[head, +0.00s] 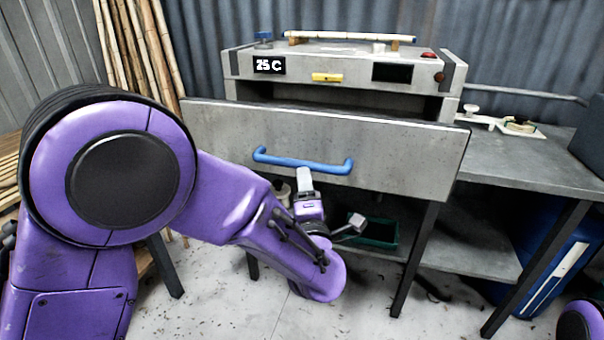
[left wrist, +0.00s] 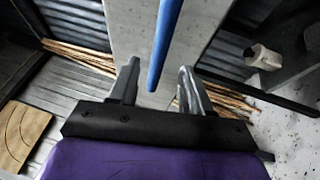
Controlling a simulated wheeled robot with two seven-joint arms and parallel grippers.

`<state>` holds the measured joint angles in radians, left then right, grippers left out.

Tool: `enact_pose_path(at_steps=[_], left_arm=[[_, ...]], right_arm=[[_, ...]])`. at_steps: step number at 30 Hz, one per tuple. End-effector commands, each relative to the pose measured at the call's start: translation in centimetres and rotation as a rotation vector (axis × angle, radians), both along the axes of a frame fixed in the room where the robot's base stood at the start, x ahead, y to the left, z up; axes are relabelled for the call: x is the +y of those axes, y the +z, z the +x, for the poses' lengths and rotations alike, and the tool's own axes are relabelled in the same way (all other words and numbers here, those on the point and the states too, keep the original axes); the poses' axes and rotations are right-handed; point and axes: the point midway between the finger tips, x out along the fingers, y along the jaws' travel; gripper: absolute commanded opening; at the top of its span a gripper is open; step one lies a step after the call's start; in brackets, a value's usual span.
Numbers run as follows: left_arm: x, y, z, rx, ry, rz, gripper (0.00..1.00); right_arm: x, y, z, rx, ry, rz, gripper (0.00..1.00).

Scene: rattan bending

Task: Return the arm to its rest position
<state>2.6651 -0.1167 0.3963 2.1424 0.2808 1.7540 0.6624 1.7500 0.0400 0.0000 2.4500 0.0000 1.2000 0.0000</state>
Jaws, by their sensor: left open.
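My left arm reaches in from the left in the head view. My left gripper (head: 331,204) is open and empty, just below the blue handle (head: 303,162) on the grey steamer door (head: 210,125). The door's top edge stands out from the body, with a dark gap behind it. In the left wrist view the handle (left wrist: 166,45) shows between the spread fingers of my left gripper (left wrist: 159,68); I see no grip on it. My right gripper is out of view.
The workbench (head: 545,165) extends right, with a green bin (head: 378,233) beneath. Bamboo poles (head: 140,50) lean at the left. Floor (head: 345,315) shows in front.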

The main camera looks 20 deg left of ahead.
Motion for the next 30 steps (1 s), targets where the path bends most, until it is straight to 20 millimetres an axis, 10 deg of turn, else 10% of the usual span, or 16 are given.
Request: enact_pose_path(at_steps=[23,30], left_arm=[[-2.5,-1.2,-2.3,0.095,-0.042,0.138,0.48],[1.5,-16.9,-5.0,0.745,-0.281,0.715,0.48]], right_arm=[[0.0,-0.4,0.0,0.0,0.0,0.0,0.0],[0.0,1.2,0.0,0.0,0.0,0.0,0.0]])
